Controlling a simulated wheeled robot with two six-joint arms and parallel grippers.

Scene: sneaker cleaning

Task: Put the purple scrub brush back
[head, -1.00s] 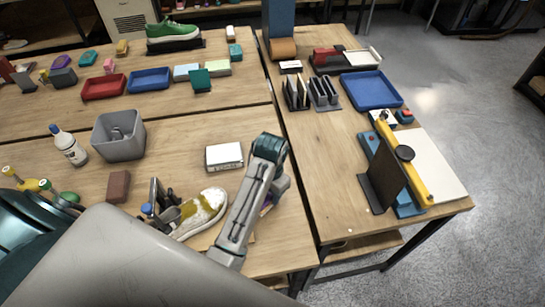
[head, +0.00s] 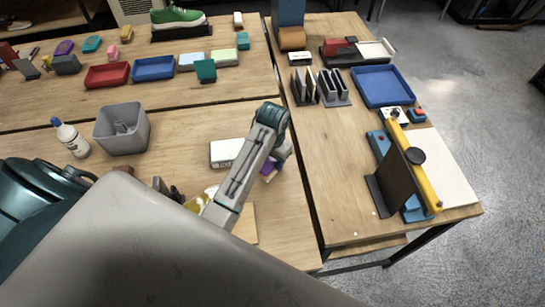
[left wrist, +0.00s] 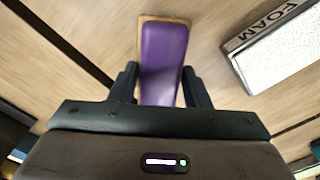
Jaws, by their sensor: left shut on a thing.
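The purple scrub brush (left wrist: 164,55) is in the left wrist view, purple on top with a tan edge, lying between the two dark fingers of my left gripper (left wrist: 160,78). The gripper is shut on it. In the head view, a bit of the purple brush (head: 268,168) shows beside my left gripper (head: 277,160), above the near table, right of the white box. My arm hides much of the brush there. My right gripper is not in view.
A white box marked FOAM (left wrist: 285,50) is close by and shows in the head view (head: 226,153). A mostly hidden sneaker (head: 200,200) lies left of my forearm, a tan board (head: 246,226) right. A grey bin (head: 122,130) stands left; the right table (head: 335,170) has clear space.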

